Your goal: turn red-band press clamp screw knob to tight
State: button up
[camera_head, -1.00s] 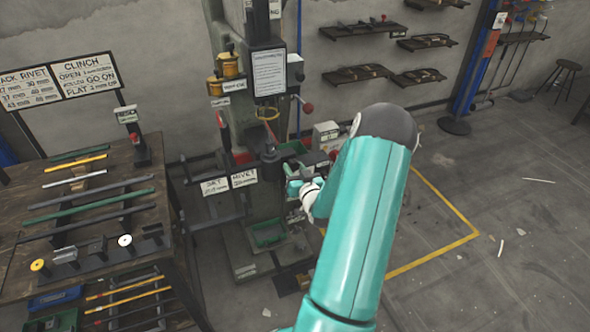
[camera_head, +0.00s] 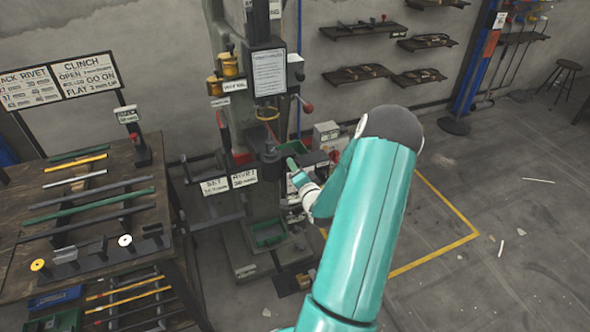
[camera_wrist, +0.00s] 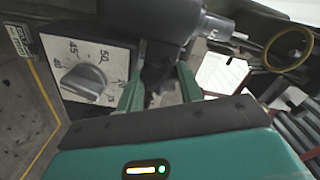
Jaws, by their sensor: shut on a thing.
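The press (camera_head: 268,60) stands against the back wall in the head view, with a red part (camera_head: 240,157) low on its column. My gripper (camera_head: 293,170) is at the right of its working head, under my teal arm. In the wrist view, the two teal fingers of my gripper (camera_wrist: 161,88) are shut on a dark part, which I take to be the clamp screw knob (camera_wrist: 158,72). It sits below a grey metal cylinder (camera_wrist: 180,20). The fingers hide part of it, and no tight mark shows.
A grey dial with numbers (camera_wrist: 85,82) is close left of the fingers in the wrist view. A yellow ring (camera_wrist: 289,47) is at the upper right there. A bench (camera_head: 85,215) with rods stands left in the head view.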

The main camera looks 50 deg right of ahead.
jog(key=shift+m, duration=10.1)
jog(key=o, duration=1)
